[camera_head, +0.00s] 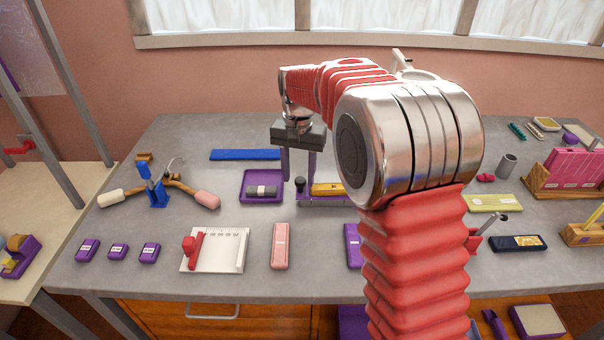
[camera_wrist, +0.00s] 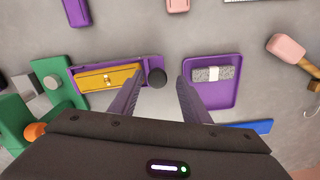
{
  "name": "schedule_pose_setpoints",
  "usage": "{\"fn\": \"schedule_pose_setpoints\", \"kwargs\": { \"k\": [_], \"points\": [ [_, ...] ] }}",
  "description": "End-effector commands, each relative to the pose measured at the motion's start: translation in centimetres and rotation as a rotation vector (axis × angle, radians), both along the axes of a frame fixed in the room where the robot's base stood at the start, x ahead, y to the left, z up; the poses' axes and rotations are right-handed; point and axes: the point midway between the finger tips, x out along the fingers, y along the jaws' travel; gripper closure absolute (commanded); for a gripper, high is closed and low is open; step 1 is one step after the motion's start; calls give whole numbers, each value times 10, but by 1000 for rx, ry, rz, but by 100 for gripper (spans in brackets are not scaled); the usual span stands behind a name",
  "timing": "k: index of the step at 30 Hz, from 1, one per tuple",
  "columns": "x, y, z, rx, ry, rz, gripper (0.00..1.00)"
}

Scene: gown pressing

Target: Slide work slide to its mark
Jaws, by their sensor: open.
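My gripper (camera_head: 299,177) is open and points down over the middle of the table.
A purple tray (camera_head: 248,178) with a grey block (camera_head: 262,191) lies close left of the knob. A blue bar (camera_head: 245,155) lies behind. A white board (camera_head: 222,264) with a red piece (camera_head: 191,249) and a pink case (camera_head: 280,245) are in front. The grey table between them is clear.

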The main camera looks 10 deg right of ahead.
Motion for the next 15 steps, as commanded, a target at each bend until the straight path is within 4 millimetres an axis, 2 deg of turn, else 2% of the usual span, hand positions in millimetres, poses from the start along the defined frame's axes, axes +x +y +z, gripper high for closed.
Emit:
{"fn": "schedule_pose_setpoints", "kwargs": {
  "k": [7,15],
  "points": [
    [1,0,20,0,-3,0,57],
    [1,-1,66,0,-4,-1,57]
  ]
}}
